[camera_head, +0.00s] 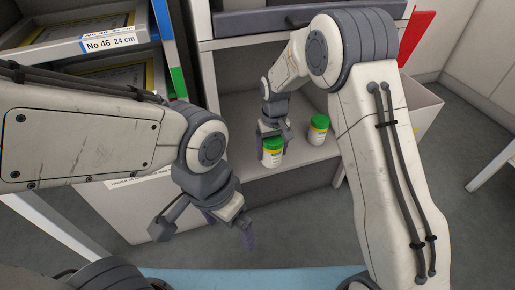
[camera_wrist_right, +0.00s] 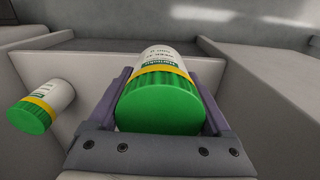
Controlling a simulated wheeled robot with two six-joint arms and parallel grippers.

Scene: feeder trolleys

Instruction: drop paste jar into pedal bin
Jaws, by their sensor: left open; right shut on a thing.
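My right gripper (camera_head: 270,133) is shut on a white paste jar (camera_head: 273,158) with a green lid and yellow band, inside the pale shelf unit. In the right wrist view the fingers (camera_wrist_right: 165,100) flank this jar (camera_wrist_right: 160,100), its green lid towards the camera. A second, similar jar (camera_head: 318,130) stands to its right on the shelf; it also shows at left in the wrist view (camera_wrist_right: 42,106). My left gripper (camera_head: 204,234) is open and empty, in front of the shelf unit. A pale box (camera_head: 425,108) with a raised red panel (camera_head: 414,38), apparently the pedal bin, is partly hidden behind my right arm.
The shelf unit's side walls and upper shelf (camera_head: 290,17) enclose the jars closely. A rack (camera_head: 108,40) labelled No 46 stands at the left, with a pale labelled container (camera_head: 140,205) below it. Grey floor (camera_head: 300,225) lies open in front.

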